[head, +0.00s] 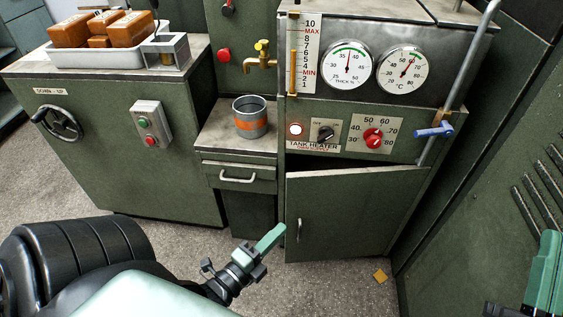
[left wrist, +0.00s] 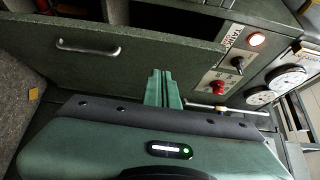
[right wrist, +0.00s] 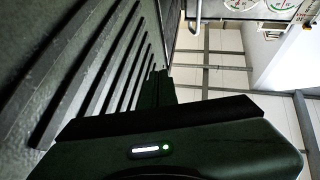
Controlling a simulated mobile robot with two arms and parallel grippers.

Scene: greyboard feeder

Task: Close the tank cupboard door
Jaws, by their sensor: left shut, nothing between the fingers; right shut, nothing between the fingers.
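The tank cupboard door (head: 350,212) is the green panel below the tank heater controls. It stands ajar, with a dark gap above its top edge. Its pale handle (head: 298,230) is near its left edge. The door (left wrist: 130,62) and handle (left wrist: 88,47) also show in the left wrist view. My left gripper (head: 272,238) is shut and empty, its green fingertips just left of the handle in the head view. In the left wrist view its fingers (left wrist: 161,80) overlap the door; I cannot tell whether they touch. My right gripper (right wrist: 156,82) is shut and empty beside a slatted panel.
A drawer unit (head: 238,180) with a metal pot (head: 250,118) stands left of the cupboard. A pipe with a blue valve handle (head: 434,131) is at its right. The slatted green cabinet (head: 500,200) bounds the right side. A small yellow piece (head: 380,276) lies on the floor before the door.

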